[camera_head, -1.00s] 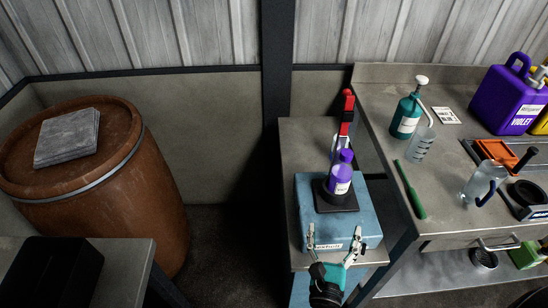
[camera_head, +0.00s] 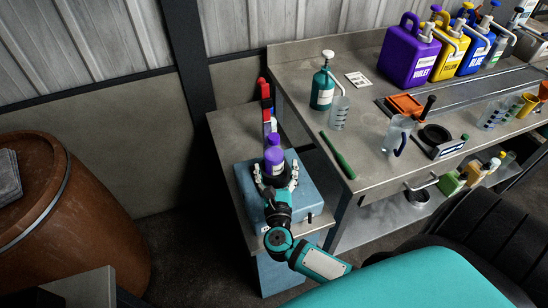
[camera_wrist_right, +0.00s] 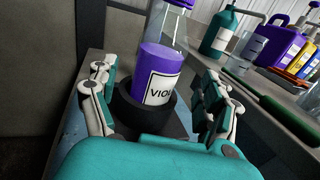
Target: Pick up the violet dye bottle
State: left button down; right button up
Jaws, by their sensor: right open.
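The violet dye bottle (camera_head: 274,156) stands upright on a blue box at the small side table. In the right wrist view the bottle (camera_wrist_right: 160,65) shows violet liquid, a clear upper part and a white label starting "VIO"; its top is cut off. Its base sits in a round black holder (camera_wrist_right: 125,108). My right gripper (camera_head: 275,172) is open around the bottle's lower part, one finger on each side. In the wrist view the fingers of this gripper (camera_wrist_right: 157,78) show gaps to the bottle on both sides. My left gripper is not in view.
The blue box (camera_head: 308,205) lies on the side table (camera_head: 228,138). Red, white and blue items (camera_head: 266,105) stand just behind the bottle. The workbench on the right holds a teal pump bottle (camera_head: 322,88), a beaker (camera_head: 339,113), a green tool (camera_head: 338,155) and a violet jug (camera_head: 408,60).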

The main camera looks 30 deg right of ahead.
aim_at(274, 167)
jog(key=p+x, duration=0.1)
jog(key=x, duration=0.3)
jog(key=shift+w+f, duration=0.15)
jog(key=shift+w, duration=0.1)
jog(key=shift+c, duration=0.4)
jog(key=c, duration=1.4)
jog(key=shift+c, duration=0.2)
